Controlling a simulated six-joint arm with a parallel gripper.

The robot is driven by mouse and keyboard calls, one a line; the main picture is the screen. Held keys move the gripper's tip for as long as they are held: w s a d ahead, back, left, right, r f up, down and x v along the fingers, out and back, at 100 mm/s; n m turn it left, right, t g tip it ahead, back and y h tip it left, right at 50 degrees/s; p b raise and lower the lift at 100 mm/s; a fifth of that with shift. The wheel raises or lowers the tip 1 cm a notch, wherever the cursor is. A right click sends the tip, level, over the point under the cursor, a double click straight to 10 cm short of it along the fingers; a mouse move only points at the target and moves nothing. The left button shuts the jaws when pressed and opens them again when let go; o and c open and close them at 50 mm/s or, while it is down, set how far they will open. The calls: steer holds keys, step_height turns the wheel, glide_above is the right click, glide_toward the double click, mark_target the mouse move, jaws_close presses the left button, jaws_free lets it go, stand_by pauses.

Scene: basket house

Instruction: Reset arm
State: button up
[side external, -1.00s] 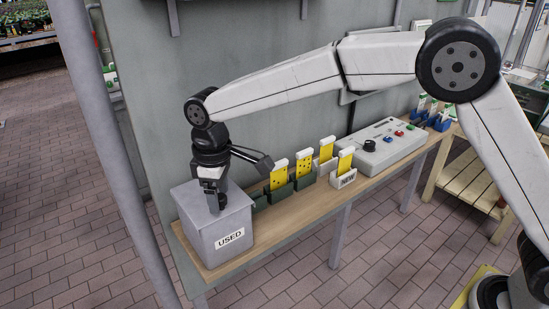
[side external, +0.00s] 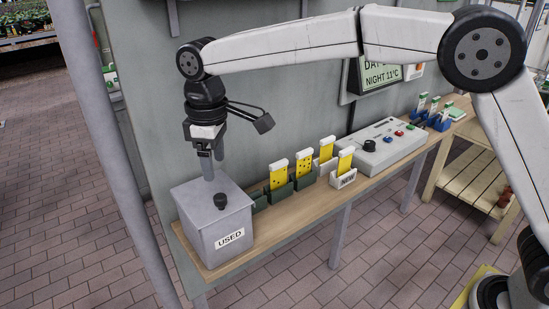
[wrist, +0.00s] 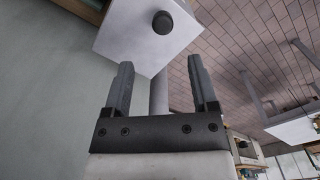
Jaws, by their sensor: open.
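My gripper (side external: 212,166) hangs fingers down above the grey box (side external: 190,226) labelled USED, at the left end of the wooden shelf. A dark round knob (side external: 220,201) sits on the box's top. In the wrist view my gripper (wrist: 165,84) has its two fingers apart with nothing held between them. The knob (wrist: 162,22) and the pale box top (wrist: 130,40) show beyond the fingertips there, clear of them.
Yellow cards (side external: 279,176) stand in dark green holders along the shelf (side external: 275,219), with another in a white holder (side external: 343,179) marked NEW. A control panel (side external: 378,149) with a black dial lies further right. A grey wall (side external: 270,110) stands close behind; a post (side external: 110,140) stands at left.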

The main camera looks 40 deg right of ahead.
steer(key=shift+d+f, duration=0.1)
steer(key=s+d+f+m+t, duration=0.1)
steer(key=s+d+f+m, duration=0.3)
steer(key=s+d+f, duration=0.3)
steer(key=s+d+f+m+t, duration=0.1)
steer(key=s+d+f+m, duration=0.4)
steer(key=s+d, duration=0.7)
steer(key=d+f, duration=0.2)
steer(key=d, duration=0.4)
steer(key=shift+s+d+t, duration=0.15)
steer(key=shift+s+t, duration=0.05)
steer(key=shift+t, duration=0.1)
